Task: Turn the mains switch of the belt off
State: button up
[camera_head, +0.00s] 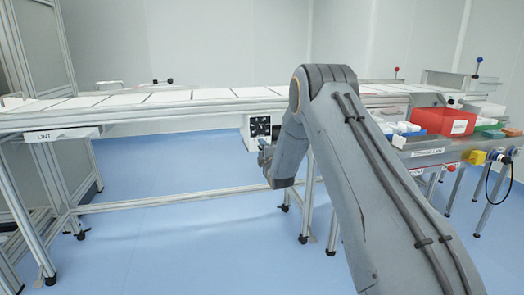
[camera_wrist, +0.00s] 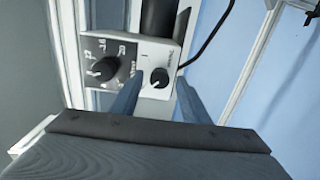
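A control box (camera_head: 260,128) hangs under the conveyor belt (camera_head: 200,97). In the wrist view its dark panel carries a larger black knob (camera_wrist: 104,68). Beside it, a light panel carries a smaller black rotary knob (camera_wrist: 159,77) with small lettering I cannot read for certain; which knob is the mains switch is not clear from the lettering. My gripper (camera_wrist: 160,86) is open, its two fingers on either side of the smaller knob in the picture. Contact with the knob cannot be told. In the head view my gripper (camera_head: 265,157) is partly hidden, just below the box.
A black cable (camera_wrist: 212,40) runs up from the light panel. A red bin (camera_head: 442,121) and other small bins stand on a shelf at the right, with a yellow-housed device (camera_head: 475,157) near its end. Metal frame legs (camera_head: 307,203) stand below the belt; the blue floor is otherwise open.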

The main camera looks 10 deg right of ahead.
jog(key=s+p, duration=0.1)
jog(key=s, duration=0.6)
jog(key=shift+s+d+p, duration=0.15)
jog(key=shift+s+p, duration=0.2)
jog(key=shift+s, duration=0.05)
